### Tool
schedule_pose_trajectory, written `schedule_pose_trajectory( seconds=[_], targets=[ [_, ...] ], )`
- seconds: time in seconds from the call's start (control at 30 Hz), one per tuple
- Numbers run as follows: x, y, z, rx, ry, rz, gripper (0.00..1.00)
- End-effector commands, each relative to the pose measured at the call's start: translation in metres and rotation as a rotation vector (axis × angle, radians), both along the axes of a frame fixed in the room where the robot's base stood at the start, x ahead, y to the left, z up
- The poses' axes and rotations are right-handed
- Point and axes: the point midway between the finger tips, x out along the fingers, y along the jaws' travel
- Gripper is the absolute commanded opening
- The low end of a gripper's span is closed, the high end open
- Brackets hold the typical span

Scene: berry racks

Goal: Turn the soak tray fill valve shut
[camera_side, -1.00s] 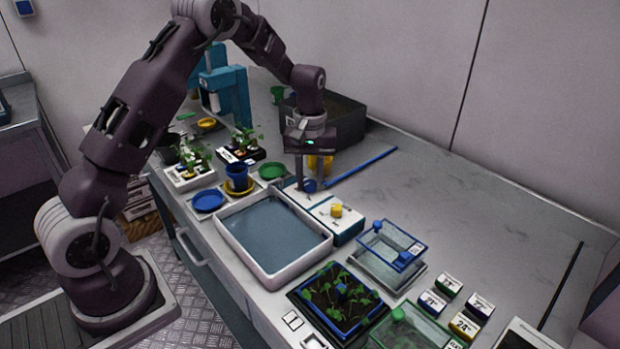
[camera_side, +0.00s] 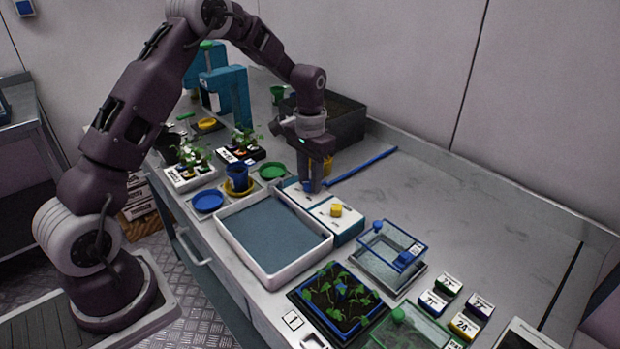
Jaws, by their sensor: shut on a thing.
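The soak tray (camera_side: 224,233) is a white, shallow basin with a grey-blue inside, in the middle of the bench. Behind its right rim stands a white box with a blue base (camera_side: 345,235). A yellow knob (camera_side: 336,210) on top of the box is clear of my gripper. A blue knob (camera_side: 308,186) shows only in part at the far end of the box. My gripper (camera_side: 312,188) points down and is shut on this blue knob. The fingers hide most of the knob, so its exact angle cannot be told.
A blue cup (camera_side: 238,178), a blue saucer (camera_side: 208,201) and a green saucer (camera_side: 272,171) lie left of my gripper. A blue rod (camera_side: 361,166) lies behind it. A blue-rimmed clear box (camera_side: 392,246) stands to the right. The back right bench is clear.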

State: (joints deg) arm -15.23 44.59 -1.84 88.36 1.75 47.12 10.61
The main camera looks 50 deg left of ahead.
Motion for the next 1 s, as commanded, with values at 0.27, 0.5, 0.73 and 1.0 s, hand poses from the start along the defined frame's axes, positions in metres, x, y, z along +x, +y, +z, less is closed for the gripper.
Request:
schedule_pose_trajectory(
  seconds=[0.27, 0.5, 0.73, 1.0],
  targets=[
    [0.0009, 0.0003, 0.0007, 0.001, -0.003, -0.049, 0.00],
    [0.0009, 0.0002, 0.0007, 0.001, -0.003, -0.054, 0.00],
    [0.0008, 0.0002, 0.0007, 0.001, -0.003, -0.053, 0.41],
    [0.0004, 0.0000, 0.0003, 0.001, -0.001, -0.052, 0.51]
  ],
)
